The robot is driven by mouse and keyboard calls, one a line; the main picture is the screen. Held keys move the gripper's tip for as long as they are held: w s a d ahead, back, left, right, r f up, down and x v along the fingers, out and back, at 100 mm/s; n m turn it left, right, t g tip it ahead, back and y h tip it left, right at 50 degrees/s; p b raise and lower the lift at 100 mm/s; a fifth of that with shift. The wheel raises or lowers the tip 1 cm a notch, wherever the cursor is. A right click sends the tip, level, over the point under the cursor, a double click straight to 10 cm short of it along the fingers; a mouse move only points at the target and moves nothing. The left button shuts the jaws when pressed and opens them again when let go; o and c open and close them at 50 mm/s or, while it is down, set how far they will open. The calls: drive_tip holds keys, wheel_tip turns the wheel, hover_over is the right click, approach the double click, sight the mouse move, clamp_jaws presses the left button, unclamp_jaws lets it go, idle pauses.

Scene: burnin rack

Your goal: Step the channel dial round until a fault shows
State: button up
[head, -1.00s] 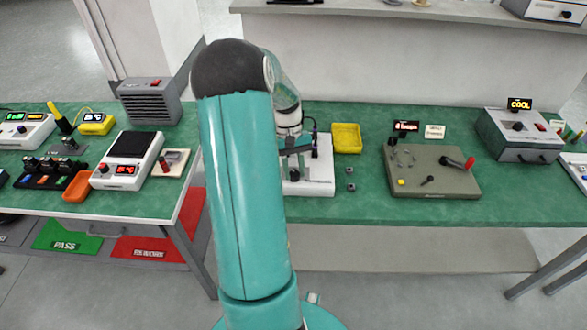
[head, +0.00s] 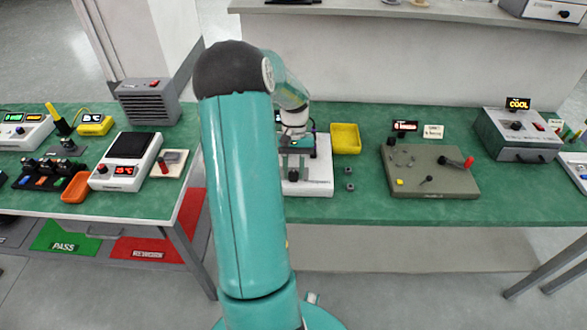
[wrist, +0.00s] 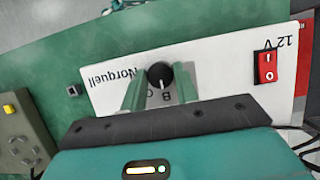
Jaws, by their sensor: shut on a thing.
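The channel dial (wrist: 160,75) is a round black knob with a white pointer line, on a white panel (wrist: 215,75) marked "Norquell" and "12 V". The letters B and C show beside the dial, partly covered. My gripper (wrist: 159,90) has its two green fingers on either side of the dial, shut on it.
A red rocker switch (wrist: 266,66) sits on the same panel. A yellow tray (head: 345,138) and small dark cubes (head: 349,187) lie right of the unit. A grey-green board (head: 430,172) with a red-handled lever is farther right.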

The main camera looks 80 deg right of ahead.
drive_tip(key=o, duration=1)
drive_tip(key=shift+c, duration=0.2)
drive_tip(key=shift+d+r, duration=0.1)
drive_tip(key=shift+r, duration=0.05)
drive_tip(key=v, duration=1.3)
drive_tip(key=shift+r, duration=0.3)
drive_tip(key=shift+w, duration=0.1)
